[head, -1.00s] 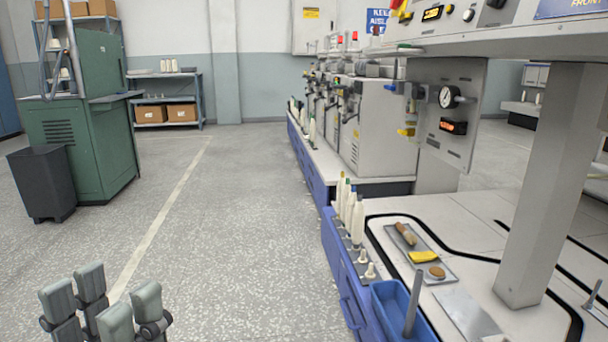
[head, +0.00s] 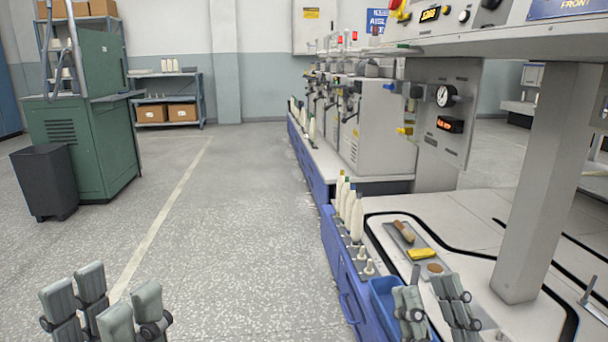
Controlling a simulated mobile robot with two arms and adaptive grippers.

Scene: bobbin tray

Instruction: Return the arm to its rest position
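My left gripper (head: 102,304) is at the bottom left of the head view, above the bare floor. Its grey fingers are apart, with nothing between them. My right gripper (head: 432,304) is at the bottom right, in front of the blue tray (head: 381,290) and the near worktop. Its grey fingers are spread with a gap between them, and I see nothing held.
A grey plate (head: 381,232) on the worktop holds a brown-handled brush (head: 404,232), a yellow block (head: 421,254) and a round brown piece (head: 435,268). White bobbins (head: 357,217) stand along the worktop's left edge. A thick pillar (head: 545,185) rises at the right. The aisle floor is clear.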

